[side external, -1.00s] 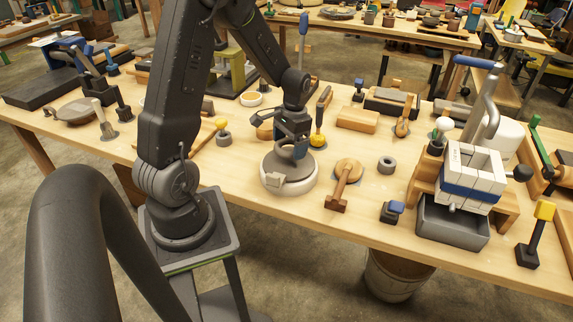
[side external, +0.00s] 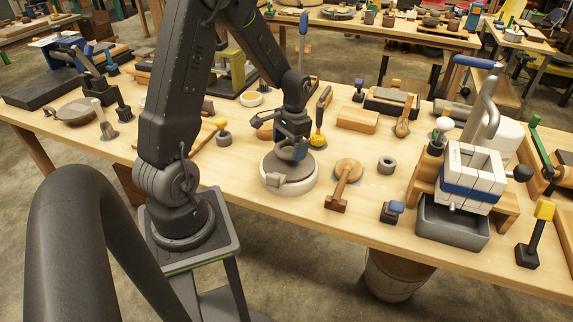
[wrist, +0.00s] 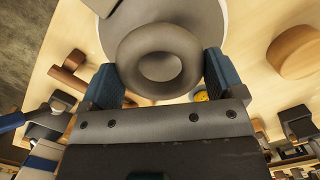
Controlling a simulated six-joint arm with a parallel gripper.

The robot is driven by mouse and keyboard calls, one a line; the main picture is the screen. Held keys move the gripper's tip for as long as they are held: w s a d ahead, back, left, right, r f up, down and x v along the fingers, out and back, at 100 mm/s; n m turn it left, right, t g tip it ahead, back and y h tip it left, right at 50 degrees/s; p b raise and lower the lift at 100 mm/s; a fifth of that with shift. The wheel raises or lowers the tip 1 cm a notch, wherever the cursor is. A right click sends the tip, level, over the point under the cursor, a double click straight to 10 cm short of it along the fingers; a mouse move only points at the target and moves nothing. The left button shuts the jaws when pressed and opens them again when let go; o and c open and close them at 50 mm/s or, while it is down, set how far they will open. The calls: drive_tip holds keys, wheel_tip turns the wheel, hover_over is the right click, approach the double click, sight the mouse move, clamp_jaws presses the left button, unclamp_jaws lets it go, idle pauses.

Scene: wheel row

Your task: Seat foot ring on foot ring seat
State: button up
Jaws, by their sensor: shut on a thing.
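The foot ring (wrist: 160,60) is a thick grey ring, seen from above in the wrist view. It sits between the blue fingertips of my gripper (wrist: 160,76), which is shut on it. In the side view my gripper (side external: 292,150) is low over the round wheel (side external: 289,186), which has a pale base and a grey top. The wheel's grey top (wrist: 208,20) lies behind the ring in the wrist view. I cannot make out the foot ring seat; the ring and gripper cover the middle of the wheel. I cannot tell whether the ring touches the wheel.
A wooden mallet-like tool (side external: 345,180) lies right of the wheel, with another grey ring (side external: 387,164) beyond it. A yellow-ended tool (side external: 317,138) stands close behind my gripper. A white block press (side external: 470,177) over a grey tray stands at the right. Bare table lies in front.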

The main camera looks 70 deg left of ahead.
drive_tip(key=shift+f, duration=1.25)
idle(1.8)
drive_tip(key=o, duration=0.8)
drive_tip(key=shift+c, duration=0.2)
drive_tip(key=shift+w+r, duration=0.2)
drive_tip(key=shift+r, duration=1.3)
drive_tip(key=shift+r, duration=0.25)
